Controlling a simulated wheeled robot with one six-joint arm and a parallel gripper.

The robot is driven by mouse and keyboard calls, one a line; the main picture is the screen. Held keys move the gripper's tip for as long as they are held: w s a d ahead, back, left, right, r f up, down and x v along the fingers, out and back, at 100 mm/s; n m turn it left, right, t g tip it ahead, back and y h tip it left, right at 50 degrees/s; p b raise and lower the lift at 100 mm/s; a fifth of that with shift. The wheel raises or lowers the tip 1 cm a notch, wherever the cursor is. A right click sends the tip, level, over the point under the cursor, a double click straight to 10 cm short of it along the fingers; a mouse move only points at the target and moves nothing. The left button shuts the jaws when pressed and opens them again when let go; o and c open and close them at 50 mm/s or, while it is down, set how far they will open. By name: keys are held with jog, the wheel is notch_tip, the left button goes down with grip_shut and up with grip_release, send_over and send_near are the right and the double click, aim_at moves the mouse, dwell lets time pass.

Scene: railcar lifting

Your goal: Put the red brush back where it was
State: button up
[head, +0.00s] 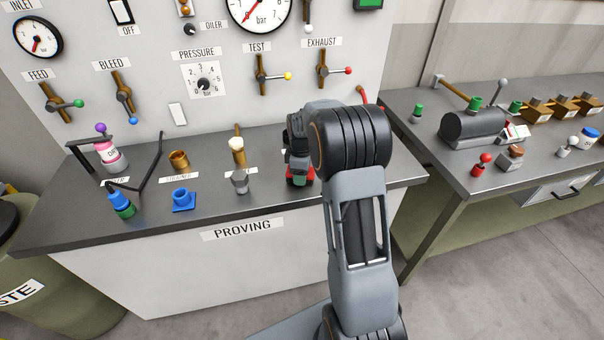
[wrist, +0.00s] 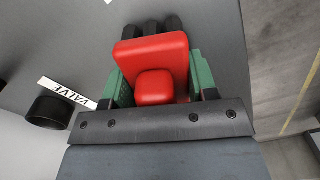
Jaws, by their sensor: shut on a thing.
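My gripper (head: 300,172) is over the right part of the PROVING bench, low near its top. In the wrist view its green-padded jaws (wrist: 157,78) are shut on a red block-shaped thing (wrist: 150,50), which I take to be the red brush. Several dark rounded ends show beyond the red body. In the head view only a little red (head: 303,181) shows below the jaws, and the wrist hides most of it. I cannot tell whether it touches the bench.
The grey bench (head: 230,208) carries a brass valve (head: 238,150), a grey fitting (head: 240,182), a brass cup (head: 179,160) and a blue part (head: 183,199). The gauge panel (head: 215,110) rises behind. A second bench (head: 425,150) with a dark cylinder (head: 472,127) stands right, across a gap.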

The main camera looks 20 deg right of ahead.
jog(key=shift+f, duration=0.3)
jog(key=shift+f, duration=0.15)
jog(key=o, duration=1)
jog(key=shift+c, duration=0.2)
notch_tip(320, 180, up, 12)
jog(key=shift+f, duration=0.2)
jog(key=shift+s+a+r, duration=0.1)
jog(key=shift+s+r, duration=0.05)
jog(key=shift+r, duration=0.15)
jog(key=s+a+m+t, duration=0.2)
jog(key=s+a+m, duration=0.3)
jog(key=s, duration=0.6)
jog(key=s+a+m+t, duration=0.1)
jog(key=s+a+m, duration=0.4)
jog(key=s, duration=0.5)
jog(key=shift+s+a+r+m+t, duration=0.25)
jog(key=shift+s+m+t, duration=0.15)
jog(key=shift+m, duration=0.2)
